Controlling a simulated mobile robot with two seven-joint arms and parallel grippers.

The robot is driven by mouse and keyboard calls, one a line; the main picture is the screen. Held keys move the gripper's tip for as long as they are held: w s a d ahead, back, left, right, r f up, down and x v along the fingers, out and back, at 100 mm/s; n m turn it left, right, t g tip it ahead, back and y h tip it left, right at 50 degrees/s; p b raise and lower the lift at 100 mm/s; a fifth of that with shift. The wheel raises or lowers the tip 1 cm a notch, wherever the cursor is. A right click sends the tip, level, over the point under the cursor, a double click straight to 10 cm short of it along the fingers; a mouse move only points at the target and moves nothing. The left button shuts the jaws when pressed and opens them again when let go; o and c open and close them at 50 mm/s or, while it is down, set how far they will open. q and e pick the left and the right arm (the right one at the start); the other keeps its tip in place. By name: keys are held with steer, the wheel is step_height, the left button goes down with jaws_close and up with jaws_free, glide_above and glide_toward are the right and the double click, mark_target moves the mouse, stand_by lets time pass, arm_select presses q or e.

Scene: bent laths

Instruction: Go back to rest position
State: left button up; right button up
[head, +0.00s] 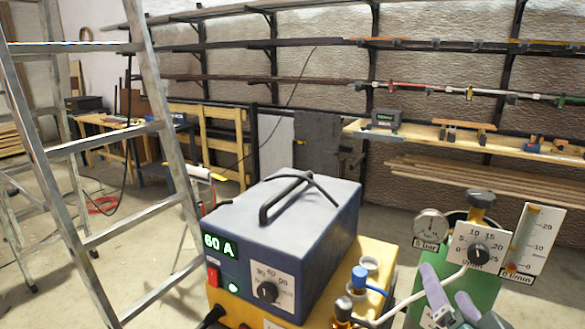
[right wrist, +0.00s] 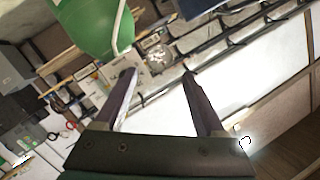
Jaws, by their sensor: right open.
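My right gripper (head: 447,284) is at the lower right of the head view, in front of a green cylinder (head: 478,270). Its two pale purple fingers point up and stand apart. In the right wrist view the open fingers (right wrist: 159,74) have nothing held between them. The green cylinder (right wrist: 92,22) shows beyond the fingertips at the upper left there, with a white hose across it. I cannot tell how far the fingers are from it. My left gripper does not show.
A blue welding power unit (head: 285,240) reading 60 A stands on a yellow base (head: 378,262), left of the gripper. A dial panel (head: 476,251) and a flow tube plate (head: 530,240) stand close behind. An aluminium ladder (head: 165,110) is at left.

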steer(key=s+a+f+n+g+y, duration=0.1)
steer(key=s+a+n+g+y, duration=0.5)
steer(key=s+n, duration=0.35)
steer(key=s+d+r+n+g+h+p, duration=0.1)
steer(key=s+r+g, duration=0.15)
steer(key=s, duration=0.55)
steer(key=s+d+r+n+g+h+p, duration=0.1)
steer(key=s+g, duration=0.3)
steer(key=s, duration=0.5)
step_height(320, 180, up, 31)
steer(key=p, duration=3)
steer(key=shift+w+r+p, duration=0.2)
steer(key=shift+w+p, duration=0.2)
steer(key=shift+d, duration=0.1)
